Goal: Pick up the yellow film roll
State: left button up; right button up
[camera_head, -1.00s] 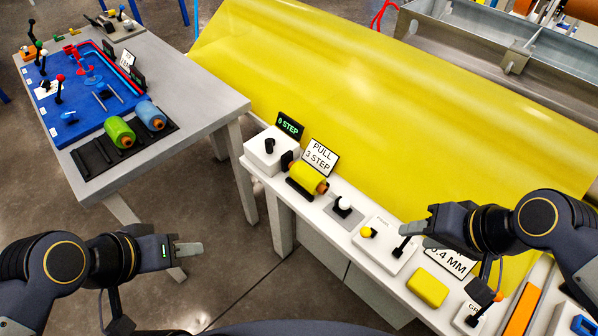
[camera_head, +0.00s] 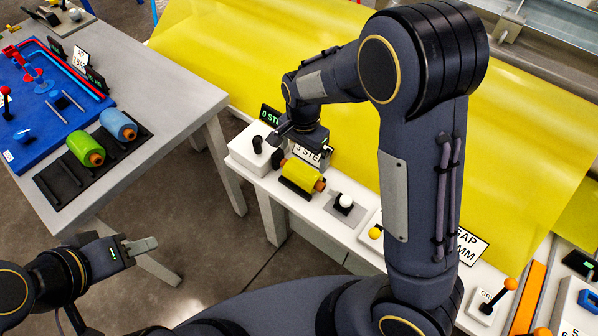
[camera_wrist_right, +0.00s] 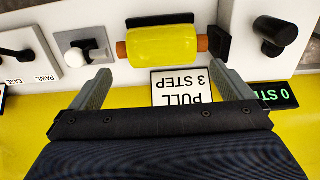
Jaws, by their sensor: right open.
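The yellow film roll (camera_head: 303,175) has orange-brown end cores and lies in a black cradle on the white bench. In the right wrist view the yellow film roll (camera_wrist_right: 161,46) lies across the picture, ahead of and between my right gripper's fingers. My right gripper (camera_head: 285,137) is open and empty, above the bench close behind the roll; it also shows in the right wrist view (camera_wrist_right: 160,82). The fingertips look near the roll's ends, and I cannot tell whether they touch it. My left gripper (camera_head: 146,245) is at the lower left, away from the roll, its jaw gap unclear.
The "PULL 3 STEP" sign (camera_wrist_right: 181,86) stands beside the roll. A "0 STEP" display (camera_wrist_right: 271,95) and a black knob (camera_wrist_right: 275,32) are close by. A white-knobbed switch (camera_head: 345,201) is on the other side. Green (camera_head: 84,148) and blue (camera_head: 118,124) rolls lie on the left table.

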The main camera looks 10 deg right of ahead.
aim_at(302, 169)
jog(key=f, duration=0.5)
jog(key=shift+w+f, duration=0.2)
jog(key=shift+f, duration=0.15)
jog(key=c, duration=1.1)
jog(key=shift+c, duration=0.8)
jog(key=shift+r, duration=0.15)
